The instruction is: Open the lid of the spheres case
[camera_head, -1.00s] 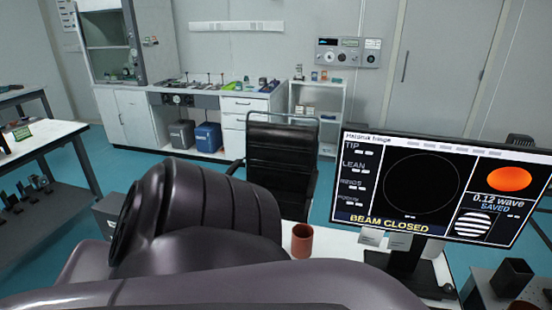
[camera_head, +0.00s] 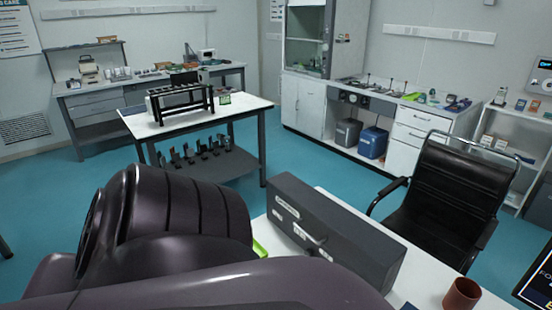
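A long dark grey case (camera_head: 338,231) stands on the white desk near the middle bottom of the head view. It has pale labels and a light handle-like fitting on its near face. Its labels are too small to read, so I cannot tell if it is the spheres case. I cannot make out a lid seam or an open lid. A dark arm link of mine fills the lower left and hides part of the desk. Neither gripper shows.
A green item (camera_head: 260,249) shows beside the case. A brown cup (camera_head: 462,295) and the monitor's edge (camera_head: 538,287) are at the lower right. A black chair (camera_head: 455,196) stands behind the desk. A white table (camera_head: 240,104) with a black rack stands farther left, with open blue floor around it.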

